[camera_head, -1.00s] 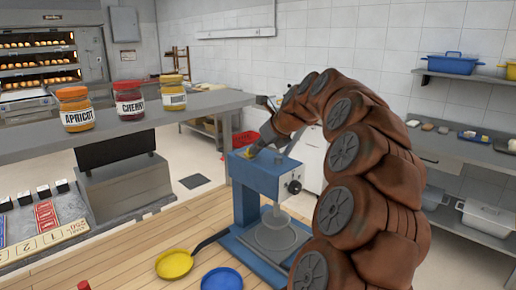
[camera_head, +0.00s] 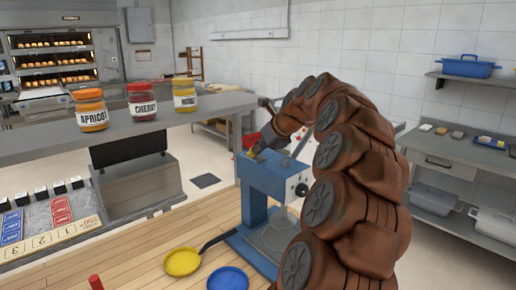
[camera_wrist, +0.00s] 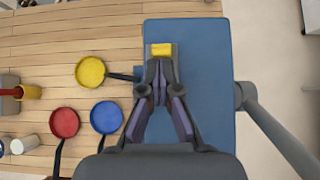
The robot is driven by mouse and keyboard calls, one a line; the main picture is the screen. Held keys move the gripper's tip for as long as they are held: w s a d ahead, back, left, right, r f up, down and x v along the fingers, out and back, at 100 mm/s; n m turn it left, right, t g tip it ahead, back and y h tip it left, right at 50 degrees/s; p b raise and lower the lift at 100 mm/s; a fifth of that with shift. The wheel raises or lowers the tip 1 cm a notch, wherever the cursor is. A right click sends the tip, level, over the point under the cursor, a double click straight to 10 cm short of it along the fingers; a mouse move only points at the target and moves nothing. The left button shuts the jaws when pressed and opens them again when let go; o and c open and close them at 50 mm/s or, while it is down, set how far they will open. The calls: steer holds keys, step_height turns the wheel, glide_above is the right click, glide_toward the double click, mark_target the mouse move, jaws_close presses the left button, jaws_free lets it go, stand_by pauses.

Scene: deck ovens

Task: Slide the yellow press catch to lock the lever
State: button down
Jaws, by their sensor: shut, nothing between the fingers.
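The blue press (camera_head: 262,180) stands on the wooden counter, left of my arm in the head view. Its yellow catch (camera_wrist: 161,49) sits on the blue top in the wrist view; only a small bit of the catch (camera_head: 251,153) shows in the head view. My gripper (camera_wrist: 160,78) is shut and empty over the press top, its fingertips just below the catch in the wrist picture. I cannot tell whether they touch it. A grey bar (camera_wrist: 275,125), apparently the lever, slants down from the press's right side in the wrist view.
Yellow (camera_head: 182,262) and blue (camera_head: 228,279) pans lie left of the press; a red pan (camera_wrist: 65,122) shows in the wrist view. Jam jars stand on a grey shelf (camera_head: 215,99) behind.

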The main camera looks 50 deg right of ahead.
steer(key=s, duration=0.4)
steer(key=shift+s+r, duration=0.25)
steer(key=shift+r, duration=0.1)
steer(key=b+v, duration=0.2)
steer(key=v, duration=0.7)
steer(key=shift+b, duration=0.3)
steer(key=shift+w+a+r, duration=0.1)
steer(key=shift+w, duration=0.05)
steer(key=shift+a, duration=0.1)
